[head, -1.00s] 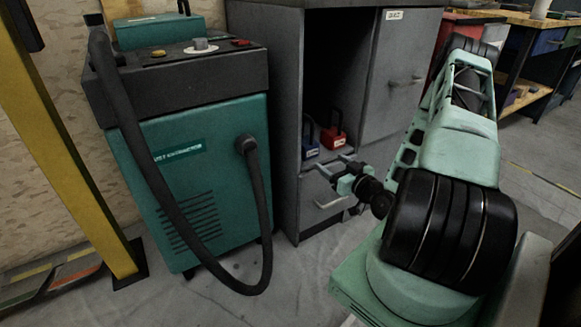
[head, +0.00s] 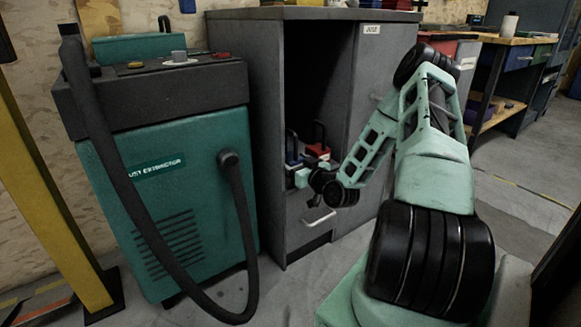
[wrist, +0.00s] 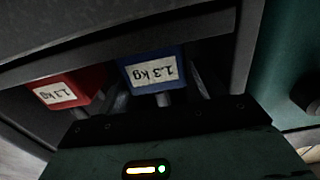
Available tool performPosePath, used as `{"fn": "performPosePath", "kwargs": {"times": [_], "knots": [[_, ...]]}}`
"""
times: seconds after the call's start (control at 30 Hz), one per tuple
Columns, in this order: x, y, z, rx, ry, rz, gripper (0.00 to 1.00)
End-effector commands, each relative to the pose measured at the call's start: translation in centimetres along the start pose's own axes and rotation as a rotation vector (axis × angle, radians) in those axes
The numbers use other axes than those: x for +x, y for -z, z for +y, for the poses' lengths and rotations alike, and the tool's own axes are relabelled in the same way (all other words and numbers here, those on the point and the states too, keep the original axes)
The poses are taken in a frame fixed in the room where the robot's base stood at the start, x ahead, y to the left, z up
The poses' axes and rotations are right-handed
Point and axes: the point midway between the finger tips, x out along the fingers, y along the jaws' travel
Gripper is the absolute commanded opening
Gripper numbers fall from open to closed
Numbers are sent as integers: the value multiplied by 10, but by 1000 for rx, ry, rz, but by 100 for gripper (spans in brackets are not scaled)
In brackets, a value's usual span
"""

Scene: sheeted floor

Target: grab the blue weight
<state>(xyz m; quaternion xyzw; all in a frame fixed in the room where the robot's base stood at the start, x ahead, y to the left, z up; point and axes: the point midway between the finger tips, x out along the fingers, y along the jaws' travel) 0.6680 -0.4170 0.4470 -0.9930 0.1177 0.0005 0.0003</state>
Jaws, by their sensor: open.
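The blue weight (head: 292,157) stands inside the open bay of the grey cabinet, its dark handle upright. The wrist view shows the blue weight (wrist: 152,66) upside down, with a white "1.3 kg" label. My gripper (head: 296,174) is at the bay's opening, close in front of the blue weight. In the wrist view my gripper (wrist: 158,84) is open, with one finger on each side of the blue weight's handle area. I cannot tell whether they touch. The gripper partly hides the weight in the head view.
A red weight (head: 318,151) stands close to the right of the blue one. The grey cabinet (head: 240,90) frames the bay, with a drawer handle (head: 319,219) below. A teal dust extractor (head: 170,210) with a black hose stands to the left.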

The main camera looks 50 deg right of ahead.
Motion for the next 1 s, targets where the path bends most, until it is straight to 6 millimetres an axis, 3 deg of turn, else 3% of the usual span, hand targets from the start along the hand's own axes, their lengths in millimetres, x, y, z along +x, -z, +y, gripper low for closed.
{"fn": "performPosePath", "kwargs": {"times": [0.3,0.6,0.83,0.87,1.0], "knots": [[42,2,3,-1,0,2,69],[46,5,2,0,0,1,69],[46,5,2,0,0,1,5],[46,4,2,0,0,1,0],[47,7,2,-2,1,8,0]]}}
